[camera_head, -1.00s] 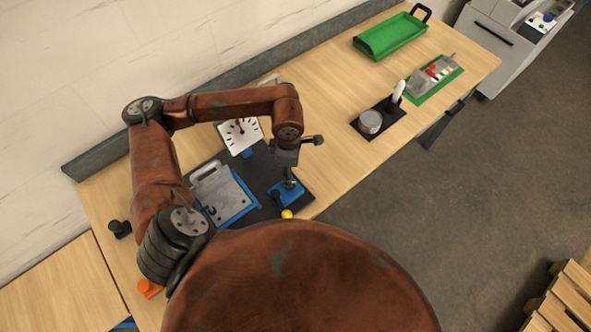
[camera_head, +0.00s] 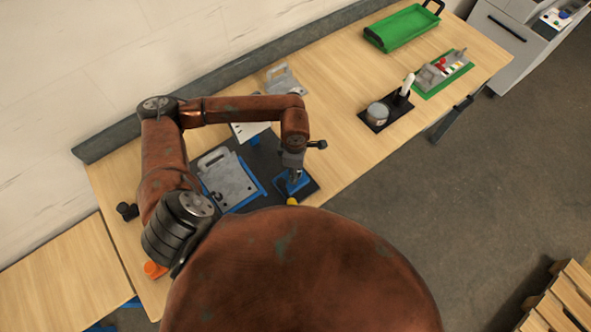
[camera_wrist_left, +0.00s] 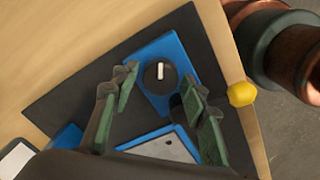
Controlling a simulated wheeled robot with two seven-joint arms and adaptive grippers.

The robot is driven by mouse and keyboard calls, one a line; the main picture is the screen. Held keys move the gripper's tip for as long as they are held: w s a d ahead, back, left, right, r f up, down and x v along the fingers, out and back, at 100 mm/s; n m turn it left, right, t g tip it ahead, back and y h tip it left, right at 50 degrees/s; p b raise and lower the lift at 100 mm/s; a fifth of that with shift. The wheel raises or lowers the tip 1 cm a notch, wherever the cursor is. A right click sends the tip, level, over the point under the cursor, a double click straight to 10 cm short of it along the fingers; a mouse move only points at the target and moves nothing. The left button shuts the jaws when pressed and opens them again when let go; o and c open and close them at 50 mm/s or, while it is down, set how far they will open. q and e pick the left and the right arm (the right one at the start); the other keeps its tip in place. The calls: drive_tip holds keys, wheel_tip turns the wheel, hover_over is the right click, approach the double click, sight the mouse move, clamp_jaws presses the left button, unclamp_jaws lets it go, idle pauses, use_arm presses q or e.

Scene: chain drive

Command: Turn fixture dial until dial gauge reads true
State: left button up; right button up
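The fixture dial (camera_wrist_left: 160,75) is a round black knob with a white mark, set on a blue block (camera_wrist_left: 180,48); the block also shows in the head view (camera_head: 291,185). My left gripper (camera_wrist_left: 158,80) is open, its green-padded fingers on either side of the dial. No finger contact is clear, and in the head view the gripper (camera_head: 293,174) hides the dial. The dial gauge (camera_head: 249,131) has a white face behind my left arm, which covers most of it; its needle and reading are hidden. My right gripper is not in view.
A metal plate (camera_head: 230,183) sits on a blue fixture beside the dial block, on a dark mat (camera_head: 263,160). A yellow ball knob (camera_wrist_left: 242,94) is near the dial. A green tray (camera_head: 403,27), a black stand and a green-based rack are further right.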

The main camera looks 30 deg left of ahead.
use_arm(q)
drive_tip(key=c, duration=0.9)
drive_tip(key=shift+f+n+b, duration=0.2)
drive_tip(key=shift+n+b, duration=0.6)
drive_tip(key=shift+b, duration=0.3)
drive_tip(key=shift+r+n+b, duration=0.15)
drive_tip(key=shift+n+b, duration=0.45)
drive_tip(key=shift+n, duration=0.3)
drive_tip(key=shift+r, duration=0.1)
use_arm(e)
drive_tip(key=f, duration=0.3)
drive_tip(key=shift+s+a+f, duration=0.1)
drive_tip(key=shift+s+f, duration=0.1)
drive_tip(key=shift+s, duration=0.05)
use_arm(q)
drive_tip(key=o, duration=1.2)
